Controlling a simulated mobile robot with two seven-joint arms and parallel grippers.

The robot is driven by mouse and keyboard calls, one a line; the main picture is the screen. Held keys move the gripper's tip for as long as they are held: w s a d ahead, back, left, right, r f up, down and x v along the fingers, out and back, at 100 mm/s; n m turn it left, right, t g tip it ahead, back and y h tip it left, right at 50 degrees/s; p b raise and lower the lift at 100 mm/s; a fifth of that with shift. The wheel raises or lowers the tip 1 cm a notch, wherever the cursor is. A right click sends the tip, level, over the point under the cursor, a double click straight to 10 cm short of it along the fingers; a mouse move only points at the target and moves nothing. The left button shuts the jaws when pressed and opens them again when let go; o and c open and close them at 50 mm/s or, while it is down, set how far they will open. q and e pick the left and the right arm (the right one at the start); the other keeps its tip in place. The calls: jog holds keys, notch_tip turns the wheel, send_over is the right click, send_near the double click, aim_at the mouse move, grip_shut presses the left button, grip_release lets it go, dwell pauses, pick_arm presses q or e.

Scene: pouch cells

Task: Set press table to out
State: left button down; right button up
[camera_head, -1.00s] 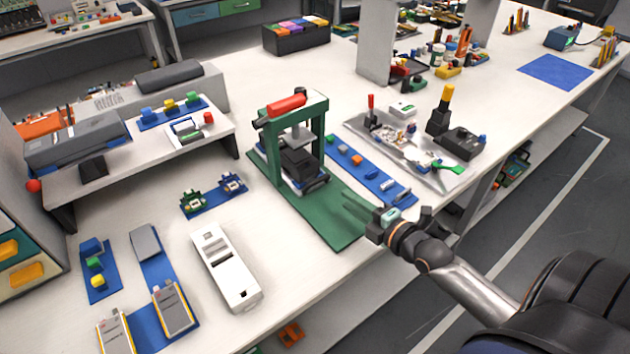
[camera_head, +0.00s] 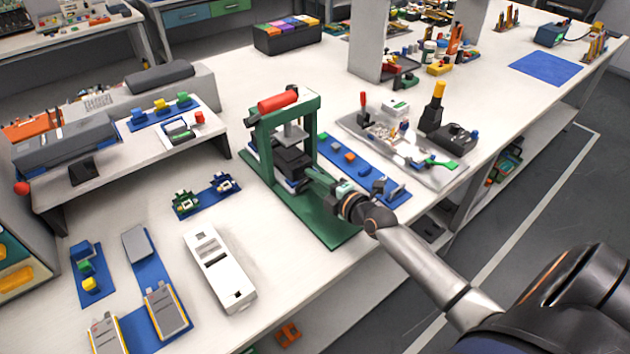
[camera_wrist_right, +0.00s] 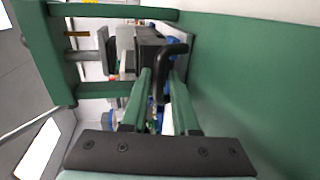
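The press has a green frame (camera_head: 315,132) with a red lever (camera_head: 278,101) on top, and it stands on a green base plate (camera_head: 325,228). Its table, with a black block (camera_head: 292,160) on it, sits inside the frame under the ram. My right gripper (camera_head: 311,178) is at the front of the table, low over the base plate. In the right wrist view, a black loop handle (camera_wrist_right: 170,48) reaches between my two green fingers (camera_wrist_right: 162,88). The fingers stand apart with a gap visible around the handle; firm contact does not show. My left gripper is out of view.
A blue strip with small parts (camera_head: 393,195) and a metal tray (camera_head: 462,172) lie right of the press. A white device (camera_head: 238,291) lies to its front left. Green clips on a blue mat (camera_head: 208,200) are at its left. The front of the base plate is clear.

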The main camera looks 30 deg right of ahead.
grip_shut()
dwell(1.4)
